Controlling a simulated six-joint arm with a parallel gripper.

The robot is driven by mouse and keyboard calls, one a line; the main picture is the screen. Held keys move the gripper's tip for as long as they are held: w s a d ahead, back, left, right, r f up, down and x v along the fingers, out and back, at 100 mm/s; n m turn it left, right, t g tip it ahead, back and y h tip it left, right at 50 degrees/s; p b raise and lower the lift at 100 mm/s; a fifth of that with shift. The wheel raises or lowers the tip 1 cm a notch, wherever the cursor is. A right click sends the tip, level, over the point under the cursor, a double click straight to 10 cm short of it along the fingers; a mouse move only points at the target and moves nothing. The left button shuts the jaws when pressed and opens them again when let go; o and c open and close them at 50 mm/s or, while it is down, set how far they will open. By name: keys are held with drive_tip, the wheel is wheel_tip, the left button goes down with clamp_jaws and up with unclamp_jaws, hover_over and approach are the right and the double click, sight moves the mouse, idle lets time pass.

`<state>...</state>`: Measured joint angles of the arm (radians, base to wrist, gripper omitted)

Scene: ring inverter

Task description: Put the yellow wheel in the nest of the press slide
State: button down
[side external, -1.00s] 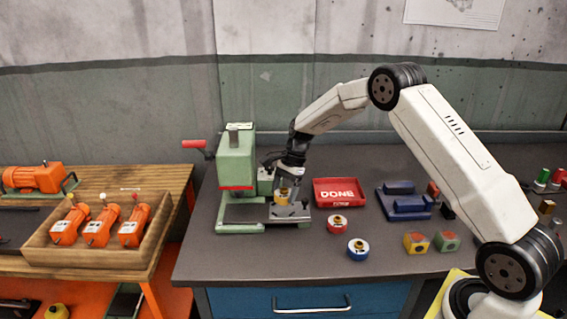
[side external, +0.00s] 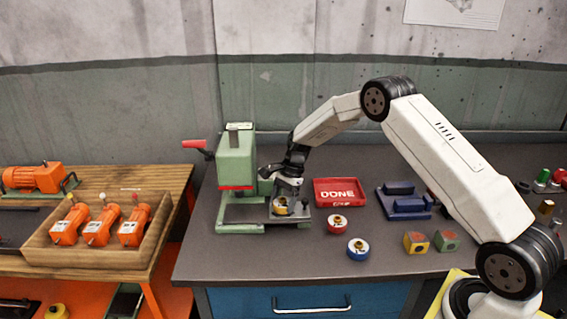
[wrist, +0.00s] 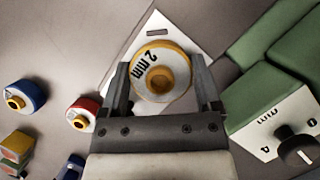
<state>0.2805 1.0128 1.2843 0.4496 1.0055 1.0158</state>
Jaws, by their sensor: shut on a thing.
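The yellow wheel (wrist: 160,80), with a white "2 mm" face and brass hub, is between the fingers of my gripper (wrist: 160,64) in the wrist view. My gripper is shut on it. In the side view the yellow wheel (side external: 280,206) is low over the pale plate of the press slide (side external: 303,215), in front of the green press (side external: 236,160). The slide plate (wrist: 150,32) also shows behind the wheel in the wrist view. The nest is hidden under the wheel, so I cannot tell whether the wheel is seated.
A red wheel (side external: 337,223) and a blue wheel (side external: 358,248) stand right of the slide. A red DONE tray (side external: 340,183) and a blue block fixture (side external: 405,203) are behind them. Two small blocks (side external: 416,242) lie farther right. A white plate with a black knob (wrist: 298,152) is near my gripper.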

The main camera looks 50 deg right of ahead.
unclamp_jaws()
drive_tip(key=shift+f, duration=0.1)
drive_tip(key=v, duration=1.2)
drive_tip(key=shift+s, duration=0.1)
idle(0.5)
drive_tip(key=s+a+n+t+h, duration=0.1)
drive_tip(key=s+a+n, duration=0.3)
drive_tip(key=s+n, duration=0.2)
drive_tip(key=s+a+n+h, duration=0.2)
drive_tip(key=s+a+n, duration=0.2)
drive_tip(key=s, duration=0.7)
drive_tip(key=s+a+n+t+h, duration=0.1)
drive_tip(key=s+a+n, duration=0.4)
drive_tip(key=s+n, duration=0.3)
drive_tip(key=shift+s+f+t, duration=0.25)
drive_tip(key=shift+f+t, duration=0.05)
drive_tip(key=shift+f, duration=0.15)
